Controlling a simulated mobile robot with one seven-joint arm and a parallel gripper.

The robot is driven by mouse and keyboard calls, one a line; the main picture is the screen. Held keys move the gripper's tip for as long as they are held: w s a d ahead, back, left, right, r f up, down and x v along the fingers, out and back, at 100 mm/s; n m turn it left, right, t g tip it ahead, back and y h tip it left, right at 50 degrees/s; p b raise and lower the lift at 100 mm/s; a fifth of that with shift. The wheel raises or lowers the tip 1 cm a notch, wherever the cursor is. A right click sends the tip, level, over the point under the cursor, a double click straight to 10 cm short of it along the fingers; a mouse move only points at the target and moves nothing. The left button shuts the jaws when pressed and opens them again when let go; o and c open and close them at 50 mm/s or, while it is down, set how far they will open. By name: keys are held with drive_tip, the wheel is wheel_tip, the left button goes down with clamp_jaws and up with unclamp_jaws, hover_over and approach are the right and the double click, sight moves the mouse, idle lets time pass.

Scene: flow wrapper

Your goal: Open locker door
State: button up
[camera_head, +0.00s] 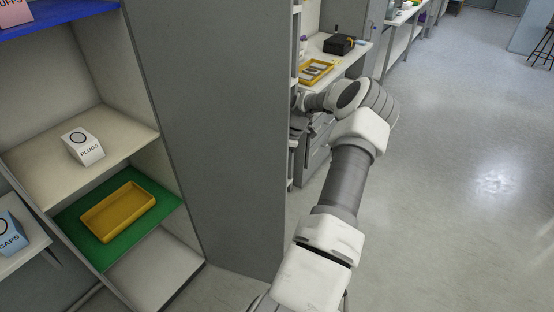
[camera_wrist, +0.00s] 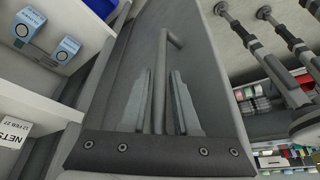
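The grey locker shows a broad flat panel (camera_head: 215,130) in the head view. The wrist view shows the grey door face (camera_wrist: 215,75) with a bar handle (camera_wrist: 164,60) that bends at its far end. My gripper (camera_wrist: 162,80) has one finger on each side of the handle. Narrow gaps show between the bar and the fingers, so it looks open around the handle. In the head view my gripper (camera_head: 299,125) is beside the panel's right edge and partly hidden by it. The handle is hidden there. I cannot tell whether the door is ajar.
Open shelves at the left hold a PLUGS box (camera_head: 84,147) and a yellow tray (camera_head: 118,211) on a green mat (camera_head: 72,222). A CAPS box (camera_head: 10,232) stands at far left. A workbench (camera_head: 352,62) with another yellow tray (camera_head: 316,71) stands behind. The floor (camera_head: 460,200) at right is clear.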

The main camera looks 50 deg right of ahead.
drive_tip(key=v, duration=1.7)
drive_tip(key=shift+r, duration=0.2)
drive_tip(key=shift+d, duration=0.15)
